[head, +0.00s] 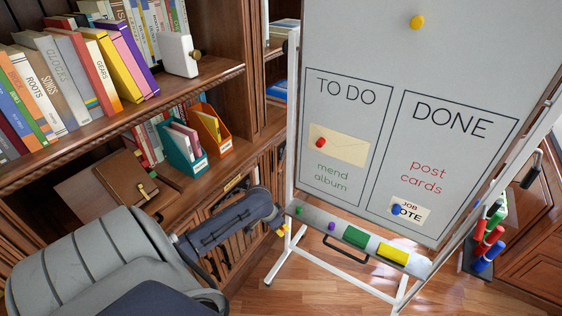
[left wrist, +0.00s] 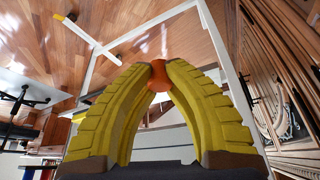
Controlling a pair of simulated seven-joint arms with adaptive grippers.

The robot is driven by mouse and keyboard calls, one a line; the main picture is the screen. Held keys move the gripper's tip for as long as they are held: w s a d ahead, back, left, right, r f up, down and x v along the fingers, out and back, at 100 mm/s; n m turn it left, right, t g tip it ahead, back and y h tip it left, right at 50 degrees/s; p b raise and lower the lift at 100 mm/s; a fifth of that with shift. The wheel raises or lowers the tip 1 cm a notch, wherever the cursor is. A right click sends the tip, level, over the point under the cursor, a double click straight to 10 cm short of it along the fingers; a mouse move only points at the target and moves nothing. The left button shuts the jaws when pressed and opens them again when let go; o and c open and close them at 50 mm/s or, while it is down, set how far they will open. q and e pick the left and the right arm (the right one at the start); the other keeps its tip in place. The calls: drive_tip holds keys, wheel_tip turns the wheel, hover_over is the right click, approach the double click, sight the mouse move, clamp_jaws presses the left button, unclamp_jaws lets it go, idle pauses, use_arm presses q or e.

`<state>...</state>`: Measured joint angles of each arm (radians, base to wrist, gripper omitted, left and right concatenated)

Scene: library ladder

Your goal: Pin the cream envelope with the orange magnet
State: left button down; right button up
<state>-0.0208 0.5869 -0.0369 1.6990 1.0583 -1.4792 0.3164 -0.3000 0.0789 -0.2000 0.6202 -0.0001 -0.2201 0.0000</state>
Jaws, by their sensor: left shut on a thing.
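The cream envelope (head: 352,150) lies flat against the whiteboard, in the TO DO box above the words "mend album". A red magnet (head: 320,143) sits on its left part. My left gripper (head: 283,229) is low at the left end of the board's tray, below and left of the envelope. In the left wrist view its yellow fingers (left wrist: 158,75) are closed at the tips on the orange magnet (left wrist: 159,80). My right gripper is not in view.
The whiteboard tray (head: 318,221) holds a green magnet, a purple magnet (head: 332,227), a green eraser (head: 356,237) and a yellow one (head: 393,254). A blue magnet (head: 396,209) pins a note in the DONE box. A yellow magnet (head: 417,22) is higher up. Bookshelves stand left.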

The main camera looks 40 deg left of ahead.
use_arm(q)
drive_tip(key=shift+r, duration=0.85)
drive_tip(key=shift+r, duration=0.15)
